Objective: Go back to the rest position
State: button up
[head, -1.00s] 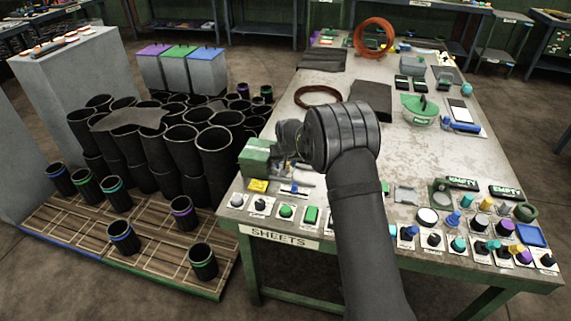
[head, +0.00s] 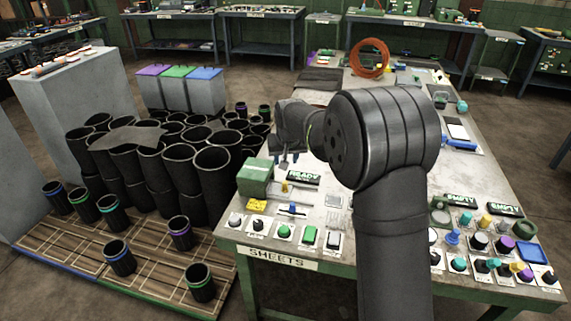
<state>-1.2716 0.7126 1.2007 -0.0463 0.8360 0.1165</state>
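My gripper (head: 287,163) hangs fingers-down at the end of my dark grey arm, above the left edge of the workbench, close to the green box. It is small and partly lost against the dark sleeves behind, so I cannot tell whether its fingers are apart, and I see nothing clearly held. My arm's large joint covers the middle of the bench. Large black rubber sleeves (head: 212,168) stand packed together left of the bench, with a grey sheet (head: 127,136) lying on top. Smaller sleeves with coloured bands (head: 118,257) stand on the wooden pallet (head: 150,285).
The workbench (head: 330,215) carries a green box (head: 254,178), a black sign (head: 303,177), and rows of small knobs and buttons along its front. An orange ring (head: 370,58) stands at the far end. Three lidded bins (head: 180,90) stand behind the sleeves.

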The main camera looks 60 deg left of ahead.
aim_at(285, 182)
dwell(0.4)
jog(key=x, duration=1.7)
jog(key=shift+f, duration=0.15)
jog(key=o, duration=1.3)
jog(key=shift+w, duration=0.25)
jog(key=r, duration=0.1)
jog(key=w+r, duration=0.1)
jog(key=r, duration=0.1)
jog(key=shift+w+d+y, duration=0.1)
jog(key=shift+d+y, duration=0.15)
jog(key=shift+y, duration=0.15)
jog(key=s+d+r+n+y, duration=0.1)
jog(key=s+d+r+y, duration=0.1)
jog(key=s+d+r, duration=0.55)
jog(key=s+d+r+y, duration=0.2)
jog(key=s+d+r, duration=0.2)
jog(key=d+r, duration=0.65)
jog(key=shift+t, duration=0.3)
jog(key=shift+d+f+x, duration=0.15)
jog(key=shift+x, duration=1.45)
jog(key=shift+d+f+x, duration=0.15)
jog(key=shift+x, duration=1.5)
jog(key=shift+d+f+x, duration=0.15)
jog(key=shift+f+x, duration=0.05)
jog(key=shift+x, duration=1.4)
